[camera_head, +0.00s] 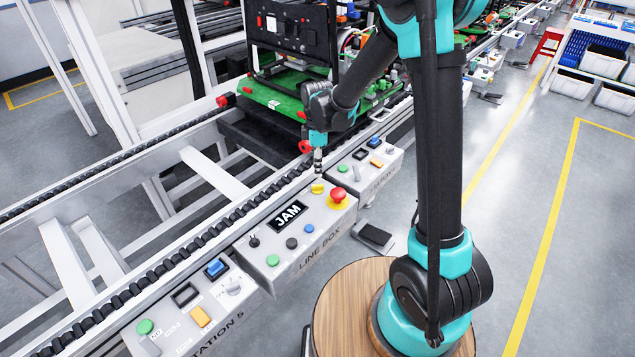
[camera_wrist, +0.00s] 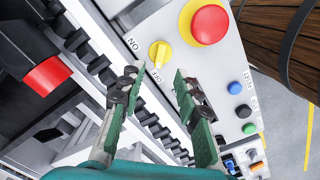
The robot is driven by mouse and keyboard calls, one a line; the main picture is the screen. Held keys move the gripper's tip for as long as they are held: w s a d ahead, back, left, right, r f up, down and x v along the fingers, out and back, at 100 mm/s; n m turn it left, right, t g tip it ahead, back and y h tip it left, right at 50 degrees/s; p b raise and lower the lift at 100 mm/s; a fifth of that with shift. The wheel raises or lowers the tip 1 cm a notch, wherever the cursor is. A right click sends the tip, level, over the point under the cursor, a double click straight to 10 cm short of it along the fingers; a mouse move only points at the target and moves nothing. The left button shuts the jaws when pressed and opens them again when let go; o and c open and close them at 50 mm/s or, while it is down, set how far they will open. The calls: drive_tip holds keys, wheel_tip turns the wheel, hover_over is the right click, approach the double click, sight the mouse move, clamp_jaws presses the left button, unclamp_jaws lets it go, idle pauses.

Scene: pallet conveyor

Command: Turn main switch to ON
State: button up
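In the head view the yellow knob (camera_head: 317,187) sits on the grey LINE BOX panel (camera_head: 325,222), just below my gripper tip. I cannot tell for sure which label the knob points to. My gripper (camera_wrist: 158,76) is open, its two green-backed fingers apart with nothing between them. The knob shows just beyond the fingertips, apart from them. In the head view my gripper (camera_head: 318,162) points down over the panel's far end.
A red emergency button (camera_wrist: 209,24) on a yellow base is close beside the knob. Blue, black and green buttons (camera_head: 273,260) and a JAM display (camera_head: 288,214) share the panel. The roller conveyor (camera_head: 215,230) runs alongside. A pallet with a green board (camera_head: 272,97) stands behind.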

sight(318, 185)
wheel_tip(318, 185, down, 8)
drive_tip(key=shift+r, duration=0.25)
drive_tip(key=shift+c, duration=0.6)
clamp_jaws()
